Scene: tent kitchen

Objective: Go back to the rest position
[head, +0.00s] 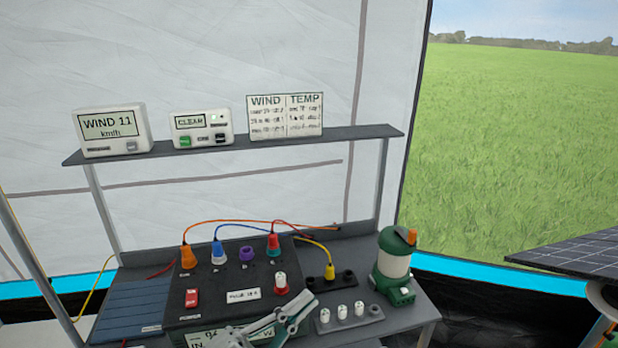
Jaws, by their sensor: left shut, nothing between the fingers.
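My left gripper (301,307) shows at the bottom middle of the head view, low in front of the dark control panel (215,280). Its fingers are shut with nothing between them. It covers part of a green-edged display (205,338) at the panel's front. I cannot tell whether the gripper touches the panel. My right gripper is not in view.
A grey desk (415,302) holds the panel, several coloured plugs with cables, a strip with white pegs (342,312) and a green lantern (392,262). A shelf (360,133) above holds two meters and a sign. A solar panel (580,252) stands at right.

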